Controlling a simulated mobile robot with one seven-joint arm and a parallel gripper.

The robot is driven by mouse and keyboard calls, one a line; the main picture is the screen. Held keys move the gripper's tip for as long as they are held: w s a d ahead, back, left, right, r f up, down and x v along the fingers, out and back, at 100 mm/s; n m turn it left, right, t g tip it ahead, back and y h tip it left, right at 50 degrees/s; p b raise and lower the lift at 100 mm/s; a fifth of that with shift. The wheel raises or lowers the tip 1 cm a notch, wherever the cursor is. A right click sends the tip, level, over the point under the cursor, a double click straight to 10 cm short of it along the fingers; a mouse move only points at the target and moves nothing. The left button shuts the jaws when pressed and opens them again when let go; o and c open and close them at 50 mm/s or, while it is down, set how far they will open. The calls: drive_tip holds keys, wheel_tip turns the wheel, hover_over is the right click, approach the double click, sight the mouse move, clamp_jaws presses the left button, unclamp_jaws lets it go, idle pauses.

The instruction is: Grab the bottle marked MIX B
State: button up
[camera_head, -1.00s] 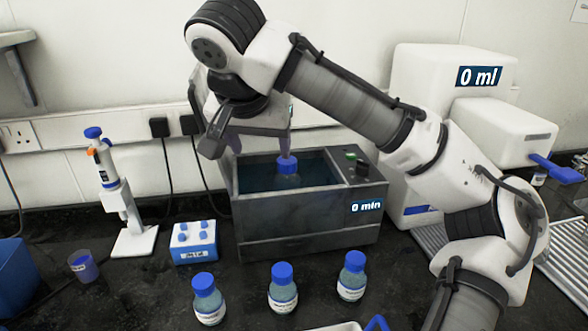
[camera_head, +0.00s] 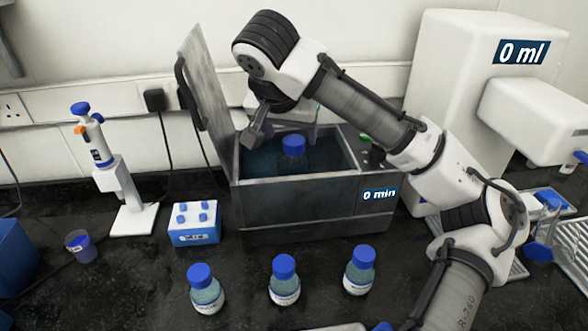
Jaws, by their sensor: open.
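Three blue-capped bottles stand upright on the dark bench: a left one (camera_head: 207,292), a middle one (camera_head: 284,282) and a right one (camera_head: 360,272). Their label text is too small to read, so I cannot tell which is MIX B. Another blue-capped bottle (camera_head: 293,150) is in the water bath (camera_head: 300,215), its lower part hidden by the bath wall. My gripper (camera_head: 277,128) is open over the bath, behind and beside that bottle's cap. Its fingers are partly hidden, and I cannot tell whether they touch the bottle.
The bath's lid (camera_head: 203,85) stands open on the left. A small blue-and-white rack (camera_head: 194,236), a pipette on a stand (camera_head: 133,218) and a small cup (camera_head: 80,245) are at left. A white dispenser (camera_head: 450,70) reading 0 ml stands at right.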

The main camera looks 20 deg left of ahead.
sight(293, 141)
drive_tip(key=shift+w+p+x, duration=0.25)
drive_tip(key=shift+p+x, duration=0.5)
drive_tip(key=shift+x, duration=2)
drive_tip(key=shift+s+r, duration=0.1)
drive_tip(key=shift+r, duration=0.05)
drive_tip(key=shift+c, duration=0.5)
clamp_jaws()
